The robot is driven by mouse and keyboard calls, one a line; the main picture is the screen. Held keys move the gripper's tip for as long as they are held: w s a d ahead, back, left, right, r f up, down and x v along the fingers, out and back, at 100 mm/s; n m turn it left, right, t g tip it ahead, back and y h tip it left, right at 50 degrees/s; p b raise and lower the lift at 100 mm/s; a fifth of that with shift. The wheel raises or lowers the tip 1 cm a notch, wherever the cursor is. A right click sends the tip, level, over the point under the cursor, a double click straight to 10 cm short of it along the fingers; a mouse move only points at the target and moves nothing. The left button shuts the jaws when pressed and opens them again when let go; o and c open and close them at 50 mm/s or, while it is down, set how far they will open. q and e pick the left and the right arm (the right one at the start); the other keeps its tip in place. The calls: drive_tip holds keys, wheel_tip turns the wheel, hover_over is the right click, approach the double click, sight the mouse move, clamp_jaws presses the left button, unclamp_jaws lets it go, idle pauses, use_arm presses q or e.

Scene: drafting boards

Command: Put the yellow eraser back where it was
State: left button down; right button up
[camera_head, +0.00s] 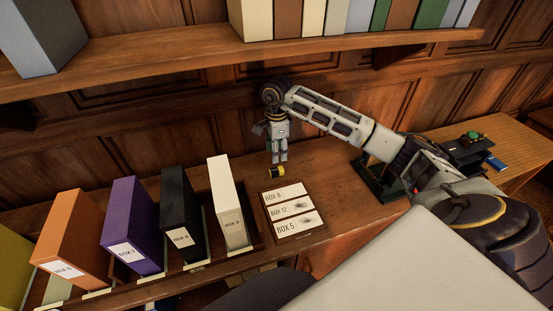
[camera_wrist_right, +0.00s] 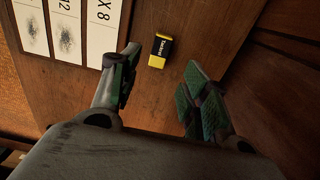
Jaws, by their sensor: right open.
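The yellow eraser (camera_head: 275,171), with a black middle band, lies on the wooden desk (camera_head: 325,170) behind the label board. My right gripper (camera_head: 277,158) points down just above and behind it. In the right wrist view the eraser (camera_wrist_right: 160,50) shows between and just beyond the two green-padded fingertips (camera_wrist_right: 163,62). The fingers are apart and nothing is held between them. I cannot tell the exact height of the fingertips above the eraser. My left gripper is not in view.
A board with cards (camera_head: 291,213) lies in front of the eraser. White (camera_head: 228,200), black (camera_head: 177,210), purple (camera_head: 130,225) and orange (camera_head: 72,240) box files stand left. A dark stand (camera_head: 380,185) is right. A loaded shelf (camera_head: 240,58) overhangs the back.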

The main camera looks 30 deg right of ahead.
drive_tip(key=shift+r, duration=1.65)
drive_tip(key=shift+f, duration=0.1)
